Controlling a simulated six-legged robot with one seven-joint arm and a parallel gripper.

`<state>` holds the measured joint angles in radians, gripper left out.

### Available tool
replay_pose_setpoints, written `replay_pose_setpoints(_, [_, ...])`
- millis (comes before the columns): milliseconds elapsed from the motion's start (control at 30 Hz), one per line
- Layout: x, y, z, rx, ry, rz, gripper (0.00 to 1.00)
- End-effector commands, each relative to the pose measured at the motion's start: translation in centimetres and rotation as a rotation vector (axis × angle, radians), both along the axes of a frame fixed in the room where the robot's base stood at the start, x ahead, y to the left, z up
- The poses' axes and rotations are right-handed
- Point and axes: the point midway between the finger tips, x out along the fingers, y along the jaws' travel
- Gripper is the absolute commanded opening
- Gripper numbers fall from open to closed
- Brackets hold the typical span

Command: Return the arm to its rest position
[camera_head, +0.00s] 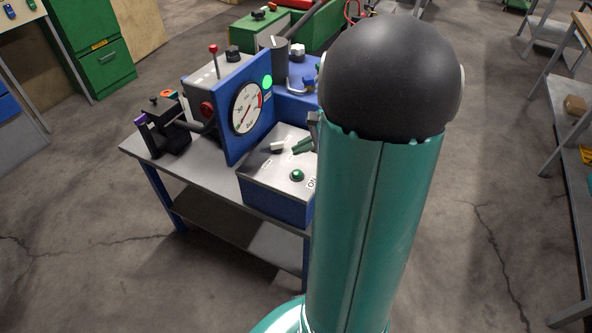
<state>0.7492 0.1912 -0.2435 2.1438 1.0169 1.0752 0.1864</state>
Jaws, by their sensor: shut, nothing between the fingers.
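My teal arm (370,220) with its round black joint (390,75) stands upright in the right half of the body camera view. It hides much of what lies behind it. The rest of the gripper is hidden.
A metal bench (205,180) carries the control box, a blue panel with a round gauge (246,108), and a black device (165,125). A green cabinet (95,50) stands at back left, shelving (568,130) at right. Cracked floor (90,270) is clear at front left.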

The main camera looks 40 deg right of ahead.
Motion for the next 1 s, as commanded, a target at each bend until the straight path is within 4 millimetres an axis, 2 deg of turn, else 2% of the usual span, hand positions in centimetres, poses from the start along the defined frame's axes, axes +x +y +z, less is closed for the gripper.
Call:
replay_pose_setpoints(300, [0.0, 0.1, 0.0, -0.003, 0.000, 0.004, 0.00])
replay_pose_setpoints(400, [0.3, 1.5, 0.7, -0.030, -0.001, 0.054, 0.00])
replay_pose_setpoints(467, [0.5, 3.3, 1.5, -0.068, -0.002, 0.119, 0.00])
replay_pose_setpoints(667, [-0.1, 12.2, 4.9, -0.297, -0.011, 0.471, 0.00])
replay_pose_setpoints(800, [-1.9, 17.7, 6.8, -0.495, -0.035, 0.729, 0.00])
replay_pose_setpoints(1000, [-5.3, 23.4, 8.9, -0.807, -0.095, 1.064, 0.00])
